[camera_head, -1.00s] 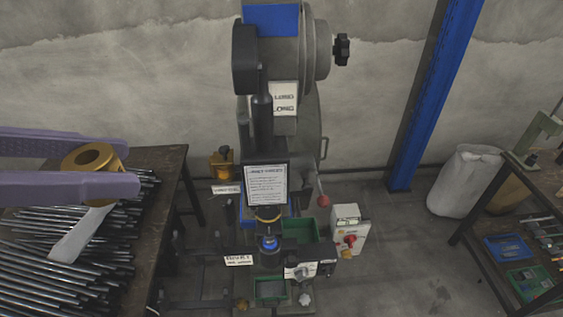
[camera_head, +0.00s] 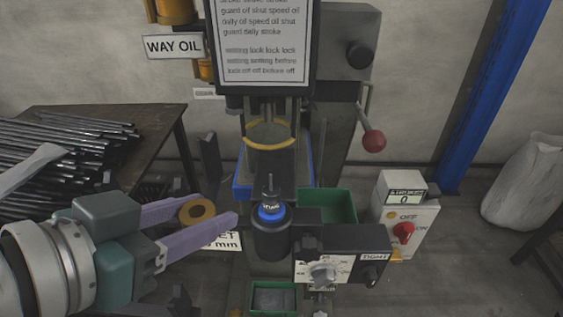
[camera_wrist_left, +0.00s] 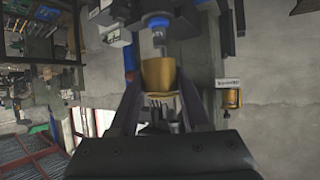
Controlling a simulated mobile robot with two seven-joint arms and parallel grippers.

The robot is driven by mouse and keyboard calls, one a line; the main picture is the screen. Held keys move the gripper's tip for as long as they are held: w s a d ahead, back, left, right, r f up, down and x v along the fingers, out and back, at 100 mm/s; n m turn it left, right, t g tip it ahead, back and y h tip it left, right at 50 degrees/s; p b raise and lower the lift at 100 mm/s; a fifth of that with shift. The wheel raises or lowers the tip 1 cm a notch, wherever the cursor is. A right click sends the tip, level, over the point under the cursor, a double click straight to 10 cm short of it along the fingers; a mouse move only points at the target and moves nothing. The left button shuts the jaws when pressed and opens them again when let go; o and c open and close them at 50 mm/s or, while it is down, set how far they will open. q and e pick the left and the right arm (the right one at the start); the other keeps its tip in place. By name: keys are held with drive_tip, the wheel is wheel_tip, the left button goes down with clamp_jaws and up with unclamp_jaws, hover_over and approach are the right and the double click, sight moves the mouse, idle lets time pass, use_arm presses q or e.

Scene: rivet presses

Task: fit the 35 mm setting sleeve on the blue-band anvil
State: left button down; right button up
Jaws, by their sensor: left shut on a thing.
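The setting sleeve (camera_head: 197,211), a short brass-coloured ring, is held between the two purple fingers of my left gripper (camera_head: 214,211). In the left wrist view the sleeve (camera_wrist_left: 158,75) shows between the dark fingers. The blue-band anvil (camera_head: 271,211) stands upright on the press, a dark cylinder with a blue band and a thin pin on top. It also shows in the left wrist view (camera_wrist_left: 157,20), just past the sleeve. The sleeve is left of the anvil and apart from it. My right gripper is not in view.
A framed notice (camera_head: 262,45) hangs above the anvil. A dial box (camera_head: 340,255) and green bin (camera_head: 328,204) stand right of it; another green bin (camera_head: 272,299) is in front. A red-knobbed lever (camera_head: 373,141) and a switch box (camera_head: 405,220) are further right. Rods lie on a table (camera_head: 160,125).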

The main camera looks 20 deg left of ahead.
use_arm(q)
drive_tip(key=shift+w+d+f, duration=0.25)
drive_tip(key=shift+d+f, duration=0.05)
drive_tip(key=shift+f, duration=0.25)
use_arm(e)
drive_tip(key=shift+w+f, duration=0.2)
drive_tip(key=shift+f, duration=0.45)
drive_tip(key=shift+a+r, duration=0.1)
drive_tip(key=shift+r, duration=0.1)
use_arm(q)
drive_tip(key=shift+w+d+b, duration=0.15)
drive_tip(key=shift+w+d, duration=0.3)
drive_tip(key=shift+w, duration=1.65)
drive_tip(key=shift+w+d+b, duration=0.15)
drive_tip(key=shift+w+d, duration=0.3)
drive_tip(key=shift+w, duration=1.65)
drive_tip(key=shift+w+d+b, duration=0.15)
drive_tip(key=shift+w+d, duration=0.3)
drive_tip(key=shift+w, duration=1.65)
drive_tip(key=shift+f+b, duration=0.85)
drive_tip(key=shift+f, duration=0.65)
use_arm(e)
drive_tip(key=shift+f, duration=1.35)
